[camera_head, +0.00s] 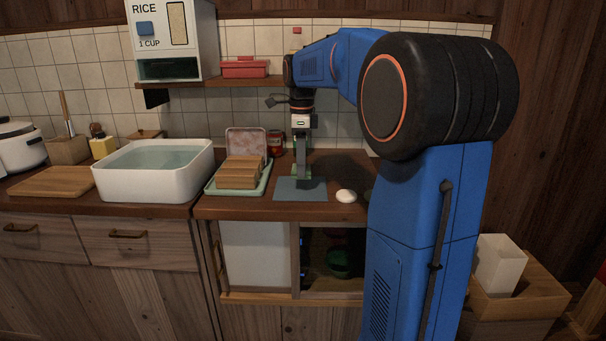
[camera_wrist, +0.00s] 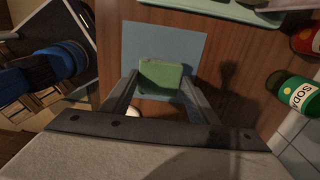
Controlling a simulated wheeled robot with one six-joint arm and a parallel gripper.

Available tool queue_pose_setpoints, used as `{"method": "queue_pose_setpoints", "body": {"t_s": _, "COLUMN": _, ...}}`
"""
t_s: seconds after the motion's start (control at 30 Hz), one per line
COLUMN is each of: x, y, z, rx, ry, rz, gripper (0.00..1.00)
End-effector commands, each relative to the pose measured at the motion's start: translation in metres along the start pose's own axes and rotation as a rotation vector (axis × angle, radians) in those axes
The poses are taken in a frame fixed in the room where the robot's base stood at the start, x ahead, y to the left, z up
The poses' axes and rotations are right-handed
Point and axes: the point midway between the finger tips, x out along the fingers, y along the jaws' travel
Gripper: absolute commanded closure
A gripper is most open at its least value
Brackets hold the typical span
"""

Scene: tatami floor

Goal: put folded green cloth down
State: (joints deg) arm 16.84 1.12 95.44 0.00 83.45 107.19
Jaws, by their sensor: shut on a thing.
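The folded green cloth (camera_wrist: 161,76) is a small thick block between the two fingers of my gripper (camera_wrist: 160,84) in the wrist view. My gripper is shut on it. In the head view my gripper (camera_head: 303,182) points straight down over a flat blue-grey mat (camera_head: 286,194) on the wooden counter, and the cloth is mostly hidden by the fingers. The mat also shows under the cloth in the wrist view (camera_wrist: 139,36). I cannot tell whether the cloth touches the mat.
A white round object (camera_head: 346,196) lies just right of the mat. A pale green tray (camera_head: 212,189) with brown slabs stands to the left, and a white water-filled basin (camera_head: 150,187) beyond it. A green soda bottle (camera_wrist: 297,93) and a red can (camera_wrist: 309,38) stand near the wall.

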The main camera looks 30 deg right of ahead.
Motion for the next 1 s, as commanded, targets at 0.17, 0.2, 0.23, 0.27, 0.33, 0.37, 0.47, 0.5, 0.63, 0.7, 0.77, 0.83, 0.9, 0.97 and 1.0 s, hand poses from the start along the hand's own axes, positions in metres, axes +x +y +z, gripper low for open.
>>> {"method": "queue_pose_setpoints", "body": {"t_s": 0.17, "x": 0.023, "y": 0.0, "z": 0.0, "rx": 0.0, "ry": 0.001, "rz": 0.002, "gripper": 0.64}}
{"method": "queue_pose_setpoints", "body": {"t_s": 0.2, "x": 0.029, "y": 0.0, "z": 0.0, "rx": 0.0, "ry": 0.001, "rz": 0.002, "gripper": 0.64}}
{"method": "queue_pose_setpoints", "body": {"t_s": 0.23, "x": 0.032, "y": 0.0, "z": 0.0, "rx": 0.0, "ry": 0.001, "rz": 0.003, "gripper": 0.64}}
{"method": "queue_pose_setpoints", "body": {"t_s": 0.27, "x": 0.035, "y": 0.0, "z": 0.0, "rx": 0.0, "ry": 0.001, "rz": 0.002, "gripper": 0.64}}
{"method": "queue_pose_setpoints", "body": {"t_s": 0.33, "x": 0.037, "y": 0.0, "z": 0.0, "rx": 0.0, "ry": 0.0, "rz": 0.0, "gripper": 0.64}}
{"method": "queue_pose_setpoints", "body": {"t_s": 0.37, "x": 0.037, "y": 0.0, "z": 0.0, "rx": 0.0, "ry": 0.0, "rz": 0.0, "gripper": 0.64}}
{"method": "queue_pose_setpoints", "body": {"t_s": 0.47, "x": 0.037, "y": 0.0, "z": 0.0, "rx": 0.0, "ry": 0.0, "rz": 0.0, "gripper": 0.64}}
{"method": "queue_pose_setpoints", "body": {"t_s": 0.5, "x": 0.037, "y": 0.0, "z": 0.0, "rx": 0.0, "ry": 0.0, "rz": 0.0, "gripper": 0.64}}
{"method": "queue_pose_setpoints", "body": {"t_s": 0.63, "x": 0.039, "y": 0.0, "z": 0.0, "rx": 0.0, "ry": 0.0, "rz": 0.0, "gripper": 0.64}}
{"method": "queue_pose_setpoints", "body": {"t_s": 0.7, "x": 0.04, "y": 0.0, "z": 0.0, "rx": 0.0, "ry": 0.0, "rz": 0.0, "gripper": 0.39}}
{"method": "queue_pose_setpoints", "body": {"t_s": 0.77, "x": 0.04, "y": 0.0, "z": 0.0, "rx": 0.0, "ry": 0.0, "rz": 0.0, "gripper": 0.27}}
{"method": "queue_pose_setpoints", "body": {"t_s": 0.83, "x": 0.04, "y": 0.0, "z": 0.0, "rx": 0.0, "ry": 0.0, "rz": 0.0, "gripper": 0.27}}
{"method": "queue_pose_setpoints", "body": {"t_s": 0.9, "x": 0.04, "y": 0.0, "z": 0.0, "rx": 0.0, "ry": 0.0, "rz": 0.0, "gripper": 0.27}}
{"method": "queue_pose_setpoints", "body": {"t_s": 0.97, "x": 0.04, "y": 0.0, "z": 0.0, "rx": 0.0, "ry": 0.0, "rz": 0.0, "gripper": 0.27}}
{"method": "queue_pose_setpoints", "body": {"t_s": 1.0, "x": 0.039, "y": 0.0, "z": 0.0, "rx": 0.0, "ry": 0.0, "rz": 0.0, "gripper": 0.27}}
